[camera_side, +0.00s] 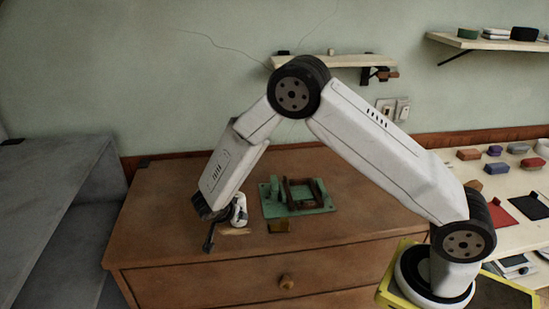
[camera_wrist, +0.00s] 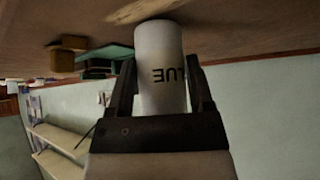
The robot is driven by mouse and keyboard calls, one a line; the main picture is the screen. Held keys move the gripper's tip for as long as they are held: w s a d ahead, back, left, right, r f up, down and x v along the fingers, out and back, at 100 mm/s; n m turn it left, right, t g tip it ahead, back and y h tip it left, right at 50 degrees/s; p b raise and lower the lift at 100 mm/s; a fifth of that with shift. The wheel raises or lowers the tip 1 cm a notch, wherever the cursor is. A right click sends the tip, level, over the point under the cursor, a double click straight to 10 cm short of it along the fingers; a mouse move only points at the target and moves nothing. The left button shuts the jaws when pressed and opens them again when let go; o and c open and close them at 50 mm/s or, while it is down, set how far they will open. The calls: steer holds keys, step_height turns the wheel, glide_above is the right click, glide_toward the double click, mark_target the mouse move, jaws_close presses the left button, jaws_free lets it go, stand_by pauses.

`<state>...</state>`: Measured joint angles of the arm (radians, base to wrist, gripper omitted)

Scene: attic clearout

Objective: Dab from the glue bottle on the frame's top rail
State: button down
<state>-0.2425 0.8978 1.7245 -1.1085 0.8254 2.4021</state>
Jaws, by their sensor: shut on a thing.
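The glue bottle (camera_side: 240,212) is a white cylinder near the dresser's front left. In the wrist view the bottle (camera_wrist: 160,50) fills the middle, its dark lettering upside down. My gripper (camera_side: 224,216) is shut on it, a dark finger on each side; the gripper also shows in the wrist view (camera_wrist: 161,82). The bottle's end is at a tan patch (camera_side: 235,232) on the dresser; I cannot tell whether they touch. The dark brown frame (camera_side: 291,199) is on a green fixture (camera_side: 270,210), right of my gripper. In the wrist view the green fixture (camera_wrist: 112,51) is partly visible.
The dresser top (camera_side: 165,215) is clear at left. A wall shelf (camera_side: 340,61) hangs behind my arm. A side table at right holds several small coloured items.

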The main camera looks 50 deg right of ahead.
steer(key=shift+f, duration=0.2)
jaws_free()
steer(key=v, duration=0.7)
steer(key=shift+a+r, duration=0.25)
steer(key=shift+r, duration=0.05)
steer(key=shift+s, duration=0.1)
steer(key=s+d+r+n+y, duration=0.2)
steer(key=s+r+n+y, duration=0.1)
steer(key=s+n, duration=0.4)
steer(key=s+d+r+n+y, duration=0.3)
steer(key=s+n, duration=0.4)
steer(key=s, duration=0.4)
steer(key=shift+s+y, duration=0.3)
steer(key=shift+y, duration=0.6)
